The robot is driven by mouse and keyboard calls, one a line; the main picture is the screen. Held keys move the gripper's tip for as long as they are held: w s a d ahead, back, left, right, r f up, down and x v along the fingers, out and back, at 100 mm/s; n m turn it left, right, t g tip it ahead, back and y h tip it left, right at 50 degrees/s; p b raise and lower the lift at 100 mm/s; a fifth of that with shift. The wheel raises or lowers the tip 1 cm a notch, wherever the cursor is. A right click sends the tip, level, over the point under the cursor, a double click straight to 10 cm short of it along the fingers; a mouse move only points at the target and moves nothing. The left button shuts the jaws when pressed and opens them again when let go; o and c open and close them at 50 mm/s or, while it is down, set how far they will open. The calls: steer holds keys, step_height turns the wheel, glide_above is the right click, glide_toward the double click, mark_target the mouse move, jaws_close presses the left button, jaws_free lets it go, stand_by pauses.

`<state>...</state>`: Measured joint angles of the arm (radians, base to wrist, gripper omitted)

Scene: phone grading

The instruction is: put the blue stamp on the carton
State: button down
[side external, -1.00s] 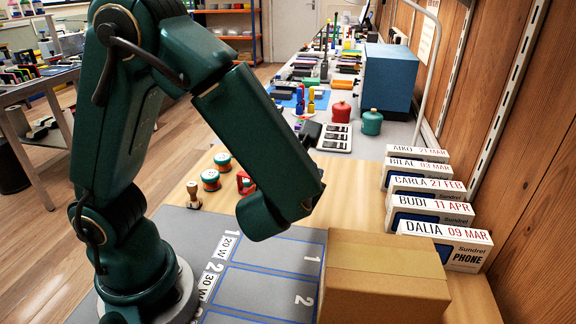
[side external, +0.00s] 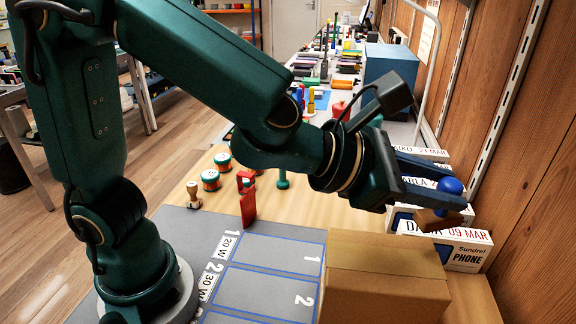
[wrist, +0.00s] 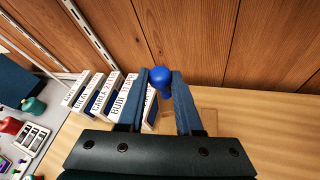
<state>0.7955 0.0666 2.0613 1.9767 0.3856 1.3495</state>
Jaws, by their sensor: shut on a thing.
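The blue stamp (side external: 450,186) has a round blue knob and a wooden base. My gripper (side external: 446,191) is shut on it and holds it raised, at the right in the side view. The stamp's knob also shows between the two fingers in the wrist view (wrist: 155,80). The brown carton (side external: 388,285) stands in the right foreground of the side view with its top closed. In that picture the stamp appears above and to the right of the carton's back right corner. The stamp's underside is hidden.
Labelled phone boxes (side external: 466,256) stand in a row along the wooden wall, close to the stamp in the side view. A red stamp (side external: 247,205), a green stamp (side external: 282,179), a wooden stamp (side external: 193,196) and tins (side external: 210,180) stand left. The marked grey mat (side external: 262,292) is bare.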

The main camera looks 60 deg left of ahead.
mark_target(426, 216)
steer(key=shift+f, duration=2.2)
steer(key=c, duration=0.6)
jaws_free()
steer(key=shift+f, duration=0.1)
